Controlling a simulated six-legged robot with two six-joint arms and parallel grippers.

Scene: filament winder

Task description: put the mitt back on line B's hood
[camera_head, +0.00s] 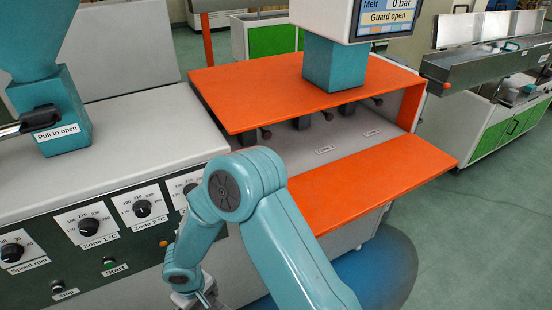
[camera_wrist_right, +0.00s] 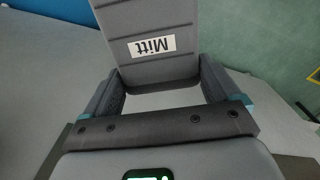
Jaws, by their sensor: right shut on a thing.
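The mitt (camera_wrist_right: 150,25) is a dark grey ribbed pad with a white "Mitt" label, upside down in the right wrist view. My right gripper (camera_wrist_right: 160,72) is shut on it, with one finger at each side; the mitt runs out of the top of the view. In the head view my right arm comes in from the bottom and bends down at the front of the machine; its jaws and the mitt are not clear there. An orange hood (camera_head: 290,88) stands over the machine's open guard bay. No line B mark is readable.
An orange lower flap (camera_head: 375,180) juts out beside my right arm. A control panel (camera_head: 110,225) with knobs lies left of the arm. A teal hopper (camera_head: 45,85) marked "Pull to open" stands on the machine. Green floor (camera_head: 470,230) is clear at right.

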